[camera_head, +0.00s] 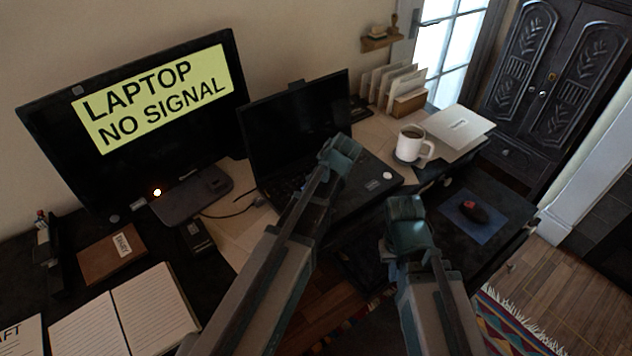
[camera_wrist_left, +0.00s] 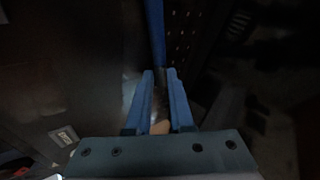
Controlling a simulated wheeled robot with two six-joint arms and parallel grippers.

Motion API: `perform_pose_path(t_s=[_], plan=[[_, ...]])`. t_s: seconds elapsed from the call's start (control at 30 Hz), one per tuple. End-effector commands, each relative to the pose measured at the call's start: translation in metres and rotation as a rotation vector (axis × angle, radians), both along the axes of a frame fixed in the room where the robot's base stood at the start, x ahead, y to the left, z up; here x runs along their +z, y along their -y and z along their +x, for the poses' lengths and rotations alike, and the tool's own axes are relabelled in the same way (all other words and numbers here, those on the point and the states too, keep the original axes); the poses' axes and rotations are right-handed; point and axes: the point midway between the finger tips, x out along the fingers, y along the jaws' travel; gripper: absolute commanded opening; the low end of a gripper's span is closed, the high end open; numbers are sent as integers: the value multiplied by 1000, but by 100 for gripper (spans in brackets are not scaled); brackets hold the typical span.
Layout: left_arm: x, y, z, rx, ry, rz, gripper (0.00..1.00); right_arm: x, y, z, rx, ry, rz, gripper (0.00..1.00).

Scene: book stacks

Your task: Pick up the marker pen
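I cannot make out a marker pen for certain in either view. A dark pen holder (camera_head: 45,240) with pen-like tips stands at the far left of the desk; its contents are too small to tell. My left gripper (camera_head: 343,148) is over the right part of the black laptop (camera_head: 345,200), near its screen. In the left wrist view its two blue fingers (camera_wrist_left: 160,78) stand a little apart, with a dark strip and a tan patch between them. A blue bar (camera_wrist_left: 155,30) runs up beyond the fingertips; I cannot tell what it is. My right gripper (camera_head: 408,218) is right of the laptop, its fingertips unclear.
A monitor (camera_head: 140,120) stands at the back left. An open notebook (camera_head: 125,315) and a brown diary (camera_head: 112,252) lie at left. A white mug (camera_head: 412,143) and a paper stack (camera_head: 460,130) are at right. A mouse (camera_head: 470,210) lies on a blue pad (camera_head: 482,230).

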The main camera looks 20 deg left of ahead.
Motion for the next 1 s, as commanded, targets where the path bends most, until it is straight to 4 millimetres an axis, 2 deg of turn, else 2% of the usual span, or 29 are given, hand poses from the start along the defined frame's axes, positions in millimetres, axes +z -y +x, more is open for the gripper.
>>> perform_pose_path(t_s=[0.17, 0.2, 0.27, 0.3, 1.0], plan=[[-1, -3, 1, 5, -4, 0, 25, 0, 0, 0, 0, 0, 0, 0], [-1, -3, 1, 6, -5, 0, 13, -1, 0, 0, 0, 0, 0, 0], [-1, -3, 1, 6, -5, 0, 2, -1, 0, 0, 0, 0, 0, 0], [-1, -3, 1, 6, -4, 1, 0, -1, 0, 0, 0, 0, 0, 0], [-1, -5, 2, 8, -5, 4, 0, -1, 0, 0, 0, 0, 0, 0]])
